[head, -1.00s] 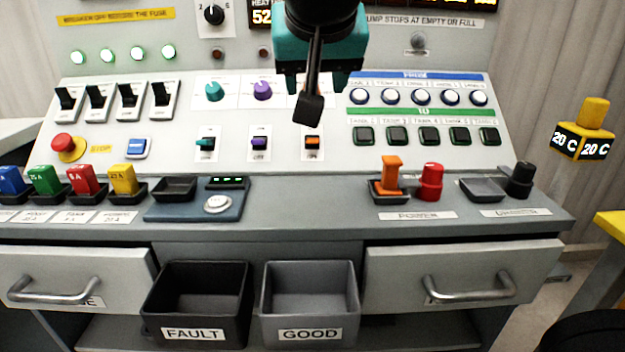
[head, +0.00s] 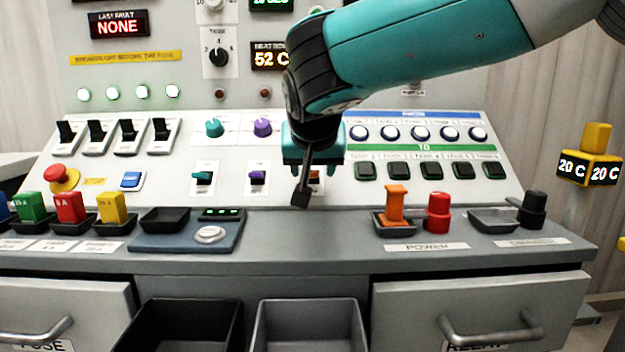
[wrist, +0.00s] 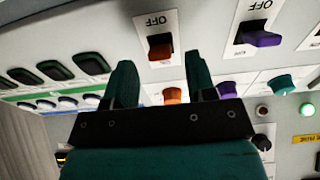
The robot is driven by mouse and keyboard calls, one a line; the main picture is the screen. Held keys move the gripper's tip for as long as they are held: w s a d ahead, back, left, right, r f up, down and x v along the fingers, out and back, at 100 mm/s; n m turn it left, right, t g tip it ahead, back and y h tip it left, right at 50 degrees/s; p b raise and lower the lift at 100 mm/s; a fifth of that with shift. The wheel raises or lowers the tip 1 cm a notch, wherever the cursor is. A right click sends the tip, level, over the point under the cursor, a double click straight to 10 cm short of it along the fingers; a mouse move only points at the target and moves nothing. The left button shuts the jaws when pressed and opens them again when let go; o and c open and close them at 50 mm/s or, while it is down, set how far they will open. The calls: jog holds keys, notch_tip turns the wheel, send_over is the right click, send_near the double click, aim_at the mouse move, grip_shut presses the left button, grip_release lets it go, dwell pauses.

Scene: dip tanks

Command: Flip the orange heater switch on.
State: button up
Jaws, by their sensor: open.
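The orange heater switch (head: 315,176) is on the sloped panel, right of the purple one, partly hidden by my gripper (head: 302,190) in the head view. In the wrist view the orange switch (wrist: 160,48) shows beyond my fingertips, between their lines, with an OFF label at one end. I cannot tell surely which way it is tipped. My gripper (wrist: 160,75) is open and empty, with its two teal fingers apart. It is in front of the panel and no contact with the switch is visible.
The purple switch (head: 257,177) and teal switch (head: 203,178) sit to the left. Green-labelled dark buttons (head: 398,170) are to the right. An orange handle (head: 396,205) and a red knob (head: 438,211) stand on the ledge below. The ledge's middle (head: 300,235) is clear.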

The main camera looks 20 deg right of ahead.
jog(key=shift+x, duration=1)
jog(key=c, duration=0.9)
jog(key=r+g+p, duration=0.1)
jog(key=p, duration=0.2)
jog(key=g+p, duration=0.1)
jog(key=p, duration=0.3)
jog(key=shift+w+d+r+y, duration=0.15)
jog(key=shift+w+r+y, duration=0.15)
jog(key=shift+r+y, duration=0.1)
jog(key=g+p, duration=0.1)
jog(key=p, duration=0.2)
jog(key=g+p, duration=0.1)
jog(key=p, duration=0.3)
jog(key=shift+w+d+r+g+y, duration=0.15)
jog(key=shift+w+r+g+y, duration=0.15)
jog(key=shift+w+r+g, duration=0.1)
jog(key=g+p, duration=0.2)
jog(key=p, duration=0.3)
jog(key=w+g+y+p, duration=0.1)
jog(key=p, duration=0.4)
jog(key=shift+d+r+g, duration=0.1)
jog(key=shift+d+g, duration=0.1)
jog(key=shift+g, duration=0.2)
jog(key=g+p, duration=0.1)
jog(key=p, duration=0.3)
jog(key=shift+w+y, duration=0.35)
jog(key=shift+y, duration=0.05)
jog(key=shift+w+f+g+p, duration=0.1)
jog(key=shift+f+g+p, duration=0.35)
jog(key=shift+p, duration=0.5)
